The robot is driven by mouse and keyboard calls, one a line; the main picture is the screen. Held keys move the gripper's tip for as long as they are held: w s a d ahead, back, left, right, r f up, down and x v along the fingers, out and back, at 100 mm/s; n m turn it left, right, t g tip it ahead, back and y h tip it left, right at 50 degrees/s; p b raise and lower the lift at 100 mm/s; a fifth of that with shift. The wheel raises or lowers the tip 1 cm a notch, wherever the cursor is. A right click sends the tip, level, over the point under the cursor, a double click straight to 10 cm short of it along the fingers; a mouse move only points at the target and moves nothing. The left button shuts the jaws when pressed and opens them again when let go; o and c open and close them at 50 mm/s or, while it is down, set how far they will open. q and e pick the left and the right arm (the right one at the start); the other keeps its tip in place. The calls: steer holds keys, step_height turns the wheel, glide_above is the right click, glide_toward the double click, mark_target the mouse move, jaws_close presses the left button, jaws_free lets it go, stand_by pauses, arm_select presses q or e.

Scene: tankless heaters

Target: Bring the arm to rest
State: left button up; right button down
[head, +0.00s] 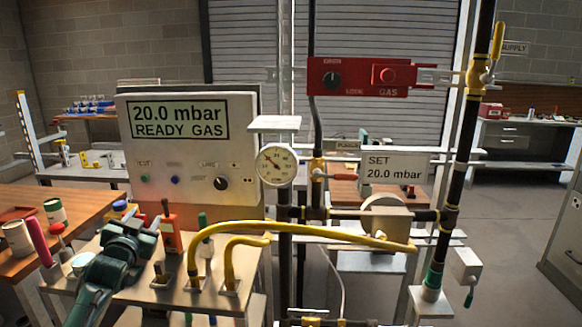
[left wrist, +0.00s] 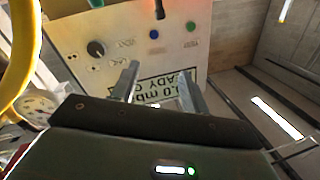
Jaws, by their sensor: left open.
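My left arm comes in from the lower left in the head view, and its dark green gripper (head: 135,225) is over the small bench in front of the gas panel (head: 190,150). In the left wrist view the two grey fingers of my left gripper (left wrist: 158,82) stand apart with nothing between them. The panel (left wrist: 130,35) shows upside down beyond them, with its knob and coloured buttons. Its display in the head view reads 20.0 mbar READY GAS. My right gripper is in neither view.
Yellow hoses (head: 300,233) run from the bench to the pipework on the right. A tool with an orange body (head: 171,230) stands close to my left gripper. A pressure gauge (head: 277,164) and a red gas control box (head: 362,77) are right of the panel. Open floor lies at right.

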arm_select(q)
steer(key=s+d+f+g+h, duration=0.2)
steer(key=s+d+f, duration=0.4)
steer(key=f, duration=0.4)
steer(key=s+d+f+g+h, duration=0.1)
steer(key=s+d+f+g, duration=0.1)
steer(key=s+d+f, duration=0.55)
steer(key=s+d+f+g, duration=0.1)
steer(key=s+d+f, duration=0.1)
steer(key=s, duration=0.6)
steer(key=s+d+f+g+h, duration=0.1)
steer(key=s+d+f, duration=0.2)
steer(key=s, duration=0.6)
steer(key=s+d+f+g+h, duration=0.1)
steer(key=s+d+f, duration=0.1)
steer(key=s+f, duration=0.3)
steer(key=s, duration=0.4)
steer(key=shift+d+f+g, duration=0.15)
steer(key=shift+d+g, duration=0.15)
steer(key=shift+d, duration=0.1)
